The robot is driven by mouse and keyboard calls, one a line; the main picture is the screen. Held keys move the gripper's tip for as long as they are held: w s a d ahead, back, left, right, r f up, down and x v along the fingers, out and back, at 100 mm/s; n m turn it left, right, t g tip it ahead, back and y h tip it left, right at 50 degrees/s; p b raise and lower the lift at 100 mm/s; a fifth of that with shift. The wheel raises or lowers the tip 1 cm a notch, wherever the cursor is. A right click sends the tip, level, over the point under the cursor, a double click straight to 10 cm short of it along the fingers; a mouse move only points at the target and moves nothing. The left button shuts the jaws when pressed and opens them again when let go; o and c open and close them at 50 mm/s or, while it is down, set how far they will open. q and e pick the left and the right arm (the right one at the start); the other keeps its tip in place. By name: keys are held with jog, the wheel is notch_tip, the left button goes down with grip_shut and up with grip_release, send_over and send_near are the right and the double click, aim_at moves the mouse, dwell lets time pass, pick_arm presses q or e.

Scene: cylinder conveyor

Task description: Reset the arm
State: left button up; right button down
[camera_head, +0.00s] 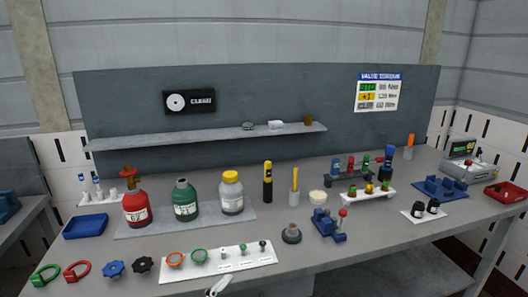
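Neither of my arms can be clearly made out in the head view, and neither gripper shows. A small pale metallic piece (217,286) pokes up at the bottom edge, left of the middle. It is cut off by the frame, and I cannot tell what it is. No conveyor is in view; a grey workbench (330,268) fills the lower part.
Red (136,209), green (185,200) and white (231,194) bottles stand on a grey mat. A white strip (238,257) with small knobs lies in front. A blue tray (86,226) is at left, a red tray (505,193) at far right. The front right bench top is mostly clear.

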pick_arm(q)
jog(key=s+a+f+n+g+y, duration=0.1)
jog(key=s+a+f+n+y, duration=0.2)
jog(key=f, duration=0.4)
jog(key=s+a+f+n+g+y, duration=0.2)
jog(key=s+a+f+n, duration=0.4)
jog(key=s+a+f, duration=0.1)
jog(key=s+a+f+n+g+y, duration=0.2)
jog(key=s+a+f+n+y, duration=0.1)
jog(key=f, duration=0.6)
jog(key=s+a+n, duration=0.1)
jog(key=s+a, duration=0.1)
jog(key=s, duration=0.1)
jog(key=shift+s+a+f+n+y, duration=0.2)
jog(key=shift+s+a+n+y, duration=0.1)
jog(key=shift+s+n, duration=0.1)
